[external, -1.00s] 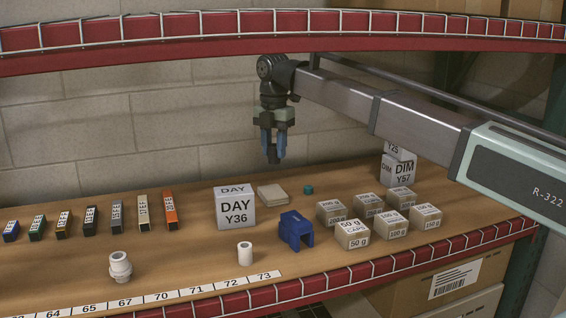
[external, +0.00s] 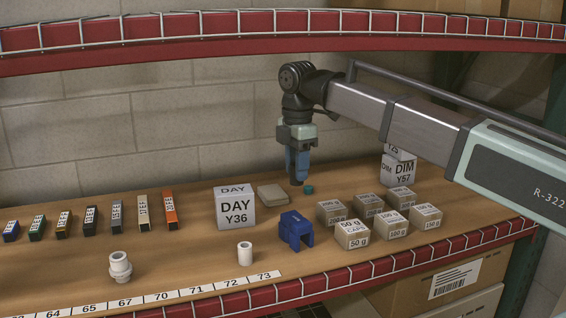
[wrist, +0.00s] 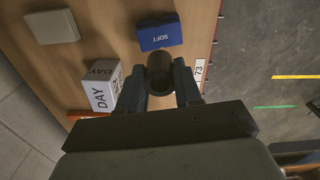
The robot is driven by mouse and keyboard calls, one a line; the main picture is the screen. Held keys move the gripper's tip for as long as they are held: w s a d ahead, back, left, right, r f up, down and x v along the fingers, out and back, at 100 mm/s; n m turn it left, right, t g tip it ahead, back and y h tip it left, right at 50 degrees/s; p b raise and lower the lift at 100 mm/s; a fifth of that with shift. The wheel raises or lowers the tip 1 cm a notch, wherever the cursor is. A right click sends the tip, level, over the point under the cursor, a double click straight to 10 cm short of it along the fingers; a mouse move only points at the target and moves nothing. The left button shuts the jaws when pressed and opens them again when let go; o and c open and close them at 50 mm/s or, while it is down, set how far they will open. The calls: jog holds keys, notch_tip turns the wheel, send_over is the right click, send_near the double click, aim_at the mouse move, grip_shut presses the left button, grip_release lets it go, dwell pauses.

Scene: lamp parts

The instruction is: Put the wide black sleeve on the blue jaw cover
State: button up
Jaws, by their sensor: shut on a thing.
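The wide black sleeve (wrist: 160,72) is a short dark tube, held between the fingers of my gripper (wrist: 161,88) in the wrist view. In the external view my gripper (external: 297,172) hangs above the board with the sleeve mostly hidden by its fingers. The blue jaw cover (external: 296,231) is a U-shaped block standing on the board, in front of and below the gripper in the external picture.
A small teal piece (external: 308,189) lies close to the gripper. The DAY box (external: 235,208) and a beige block (external: 273,195) are to the left. Several weight boxes (external: 354,233) are to the right. A white tube (external: 245,254) and white fitting (external: 120,266) stand in front.

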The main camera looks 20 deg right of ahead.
jog(key=shift+f, duration=4.6)
jog(key=o, duration=1)
jog(key=shift+f, duration=0.15)
notch_tip(320, 180, up, 12)
jog(key=shift+r, duration=0.2)
